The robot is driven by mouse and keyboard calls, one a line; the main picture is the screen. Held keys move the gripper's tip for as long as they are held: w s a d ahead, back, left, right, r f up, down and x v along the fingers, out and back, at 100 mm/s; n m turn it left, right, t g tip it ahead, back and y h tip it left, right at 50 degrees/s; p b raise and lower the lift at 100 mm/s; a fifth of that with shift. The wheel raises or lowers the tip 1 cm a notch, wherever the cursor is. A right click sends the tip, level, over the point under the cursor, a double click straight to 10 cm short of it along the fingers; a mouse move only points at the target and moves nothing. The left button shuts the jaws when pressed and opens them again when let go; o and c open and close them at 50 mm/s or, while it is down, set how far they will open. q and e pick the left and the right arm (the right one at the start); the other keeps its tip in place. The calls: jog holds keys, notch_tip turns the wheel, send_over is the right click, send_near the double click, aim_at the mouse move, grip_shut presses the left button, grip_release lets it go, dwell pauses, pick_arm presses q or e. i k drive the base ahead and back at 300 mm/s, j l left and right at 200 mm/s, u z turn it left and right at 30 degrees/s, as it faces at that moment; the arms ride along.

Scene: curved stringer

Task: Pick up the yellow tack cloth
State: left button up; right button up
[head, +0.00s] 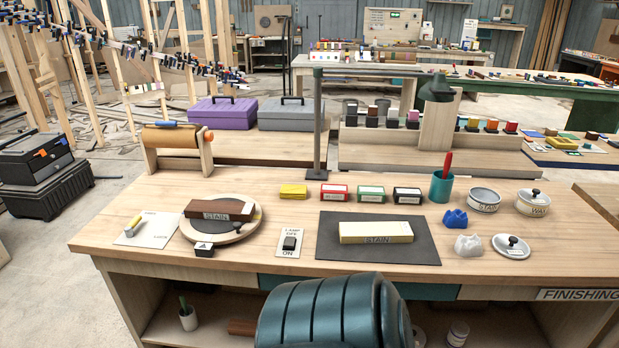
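A small flat yellow piece (293,191), which looks like the folded yellow tack cloth, lies on the wooden workbench (290,210). It is toward the back of the top, left of the lamp post and left of a red-and-white box. Nothing covers it. Neither of my grippers is in view.
A lamp post (317,120) rises beside the yellow piece. Red (334,192), green (371,193) and black (407,195) boxes stand to its right. A round board (186,232) bears a brown block; a dark mat (425,252) bears a pale block. A paper roll stand (206,155) is at back left.

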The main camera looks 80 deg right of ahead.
aim_at(288, 192)
jog(key=z, duration=2.45)
